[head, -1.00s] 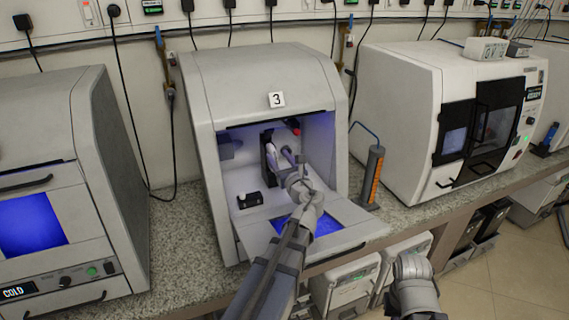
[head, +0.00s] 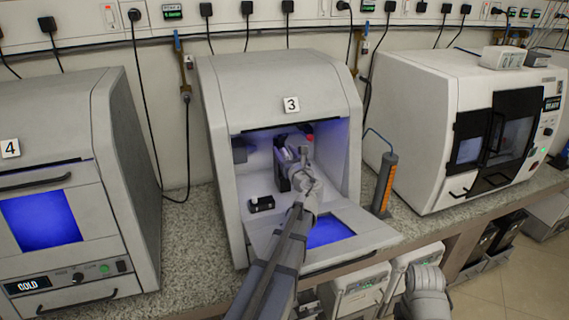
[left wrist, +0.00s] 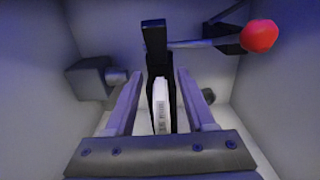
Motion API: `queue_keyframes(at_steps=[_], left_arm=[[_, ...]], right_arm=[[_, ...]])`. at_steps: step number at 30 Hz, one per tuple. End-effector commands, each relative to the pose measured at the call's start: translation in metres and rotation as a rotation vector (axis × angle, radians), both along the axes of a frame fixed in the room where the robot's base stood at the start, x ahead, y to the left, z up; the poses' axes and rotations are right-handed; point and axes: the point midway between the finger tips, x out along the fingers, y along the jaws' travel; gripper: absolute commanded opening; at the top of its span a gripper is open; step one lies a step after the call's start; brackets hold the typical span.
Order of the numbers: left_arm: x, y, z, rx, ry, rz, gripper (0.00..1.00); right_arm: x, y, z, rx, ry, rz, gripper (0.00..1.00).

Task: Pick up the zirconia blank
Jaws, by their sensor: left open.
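The zirconia blank (left wrist: 161,103) shows edge-on in the left wrist view as an upright white strip with a printed label. It stands against a black holder (left wrist: 155,40) inside the chamber of machine 3 (head: 280,85). My left gripper (left wrist: 161,76) is open, with one finger on each side of the blank and a visible gap to it on both sides. In the head view my left gripper (head: 294,160) reaches into the open chamber and largely hides the blank. My right gripper is not in view; only part of my right arm shows at the lower right.
A red ball-ended lever (left wrist: 259,36) sticks out at the upper right of the chamber. The lowered door (head: 370,238) lies below my left arm. A small black block (head: 262,203) sits on the chamber floor. An orange-and-grey cylinder (head: 385,185) stands right of the machine.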

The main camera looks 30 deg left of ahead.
Motion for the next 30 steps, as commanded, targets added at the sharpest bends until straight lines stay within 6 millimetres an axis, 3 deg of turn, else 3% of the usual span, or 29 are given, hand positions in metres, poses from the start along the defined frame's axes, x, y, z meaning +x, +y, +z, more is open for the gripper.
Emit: queue_keyframes(at_steps=[7, 22, 30], left_arm=[[0.0023, 0.0027, 0.0000, 0.000, 0.000, -0.001, 0.55], [0.0022, 0.0024, 0.0000, 0.000, 0.000, -0.001, 0.00], [0.0022, 0.0024, 0.0000, 0.000, 0.000, -0.001, 0.00]], right_arm=[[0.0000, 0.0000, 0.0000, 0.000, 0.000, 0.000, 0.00], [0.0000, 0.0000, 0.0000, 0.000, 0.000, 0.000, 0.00], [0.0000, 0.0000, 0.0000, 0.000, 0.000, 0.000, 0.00]])
